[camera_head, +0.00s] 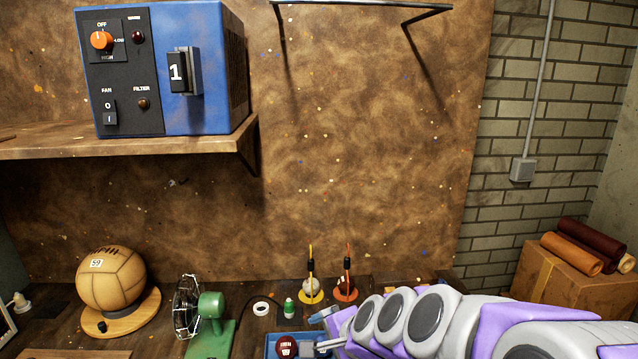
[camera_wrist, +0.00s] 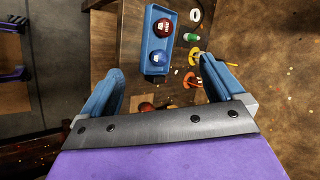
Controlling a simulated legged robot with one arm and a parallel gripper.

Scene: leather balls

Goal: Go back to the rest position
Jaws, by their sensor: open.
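My gripper (camera_wrist: 160,68) is open in the wrist view, with its two blue fingers wide apart and nothing between them. In the head view, my gripper (camera_head: 322,330) is at the lower middle, low over the bench, and my arm reaches in from the right. A blue tray (camera_wrist: 146,40) lies beyond the fingers in the wrist view. It holds a dark red ball (camera_wrist: 164,27) with a white label and a blue ball (camera_wrist: 158,57). In the head view, the tray (camera_head: 269,347) and red ball (camera_head: 287,345) show at the bottom edge, partly cut off.
A green fan (camera_head: 210,310) and a leather ball (camera_head: 111,279) on a wooden stand are at left. Yellow (camera_head: 311,292) and orange (camera_head: 346,290) stands rise behind my gripper. A shelf (camera_head: 130,147) carries a blue control box (camera_head: 209,60). A cardboard box (camera_head: 570,280) is at right.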

